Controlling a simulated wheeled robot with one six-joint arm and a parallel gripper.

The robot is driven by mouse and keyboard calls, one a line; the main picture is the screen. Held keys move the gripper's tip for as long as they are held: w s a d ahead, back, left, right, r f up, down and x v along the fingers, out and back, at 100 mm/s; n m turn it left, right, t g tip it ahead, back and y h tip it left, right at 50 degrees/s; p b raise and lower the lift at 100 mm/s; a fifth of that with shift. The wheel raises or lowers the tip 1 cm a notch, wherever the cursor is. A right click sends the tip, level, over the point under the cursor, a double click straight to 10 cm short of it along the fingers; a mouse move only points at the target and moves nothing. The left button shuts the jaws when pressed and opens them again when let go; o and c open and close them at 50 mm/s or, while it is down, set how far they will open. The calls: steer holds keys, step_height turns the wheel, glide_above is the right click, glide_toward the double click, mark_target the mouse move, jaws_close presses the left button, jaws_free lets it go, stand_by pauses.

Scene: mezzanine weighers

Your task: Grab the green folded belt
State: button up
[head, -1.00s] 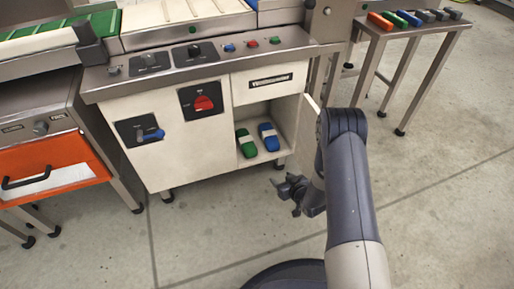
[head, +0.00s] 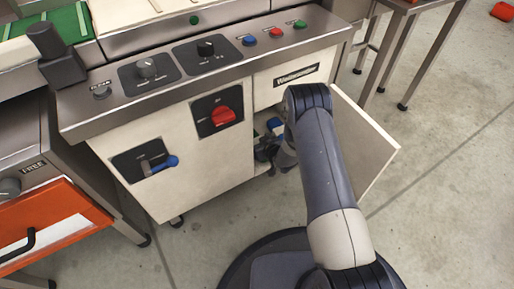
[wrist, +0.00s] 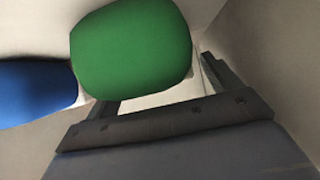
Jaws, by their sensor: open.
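The green folded belt (wrist: 132,48) is large and close in the wrist view, at the mouth of my gripper. Its lower edge lies across the space between my two fingers, and it hides part of them. My gripper (head: 263,151) is open and sits at the opening of the cabinet compartment in the head view, where it hides the green belt. The blue folded belt (wrist: 36,92) lies left of the green one in the wrist view. A bit of the blue belt (head: 275,124) shows above my gripper in the head view.
The open cabinet door (head: 352,148) stands just right of my arm. Pale compartment walls are close around my gripper. A red knob (head: 223,115) and a blue-handled lever (head: 160,165) stick out of the cabinet front. Free floor (head: 440,190) lies to the right.

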steer(key=shift+w+a+f, duration=0.2)
steer(key=shift+w, duration=0.1)
steer(key=shift+c, duration=0.2)
steer(key=c, duration=1.2)
